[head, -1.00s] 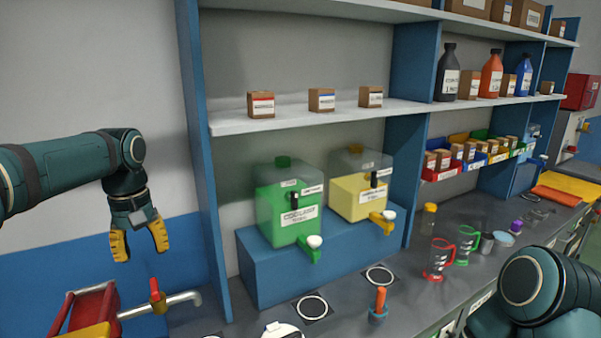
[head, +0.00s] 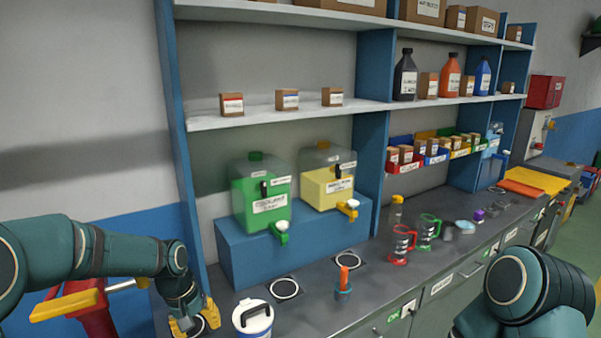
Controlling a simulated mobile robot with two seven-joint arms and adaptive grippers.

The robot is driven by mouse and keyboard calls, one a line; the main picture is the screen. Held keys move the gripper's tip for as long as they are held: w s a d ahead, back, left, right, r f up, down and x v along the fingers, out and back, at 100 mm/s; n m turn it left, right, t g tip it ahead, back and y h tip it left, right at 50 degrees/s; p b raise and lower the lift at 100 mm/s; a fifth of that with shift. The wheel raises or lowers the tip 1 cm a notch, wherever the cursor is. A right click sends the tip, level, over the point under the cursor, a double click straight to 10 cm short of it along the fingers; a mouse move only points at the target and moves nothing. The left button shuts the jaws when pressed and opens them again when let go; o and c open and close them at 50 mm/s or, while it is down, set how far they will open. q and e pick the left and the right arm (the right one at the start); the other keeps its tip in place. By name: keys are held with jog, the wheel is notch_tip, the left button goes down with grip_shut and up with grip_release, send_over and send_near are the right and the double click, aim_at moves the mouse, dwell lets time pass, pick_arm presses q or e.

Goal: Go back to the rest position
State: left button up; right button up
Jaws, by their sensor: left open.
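My left gripper (head: 196,322) is open at the lower left of the head view, with its yellow fingers pointing down near the counter's left end. It looks empty, and its fingertips are close to the lower picture edge. My left arm reaches in from the left edge. My right arm (head: 525,290) shows as a dark teal joint at the lower right; its gripper is out of view.
A green dispenser (head: 262,195) and a yellow dispenser (head: 327,182) sit on a blue riser (head: 240,262). Measuring jugs (head: 402,244) stand on the counter (head: 385,275).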

pick_arm(q)
jog(key=s+d+f+b, duration=0.1)
jog(key=s+d+f, duration=0.3)
jog(key=f, duration=0.5)
jog(key=s+d+f+m+h+b, duration=0.1)
jog(key=s+d+f, duration=0.3)
jog(key=s+f, duration=0.4)
jog(key=s+d+f+t+h+b, duration=0.1)
jog(key=s+d+f+b, duration=0.2)
jog(key=s+f, duration=0.4)
jog(key=x, duration=0.3)
jog(key=shift+s+d+f, duration=0.25)
jog(key=shift+s, duration=0.1)
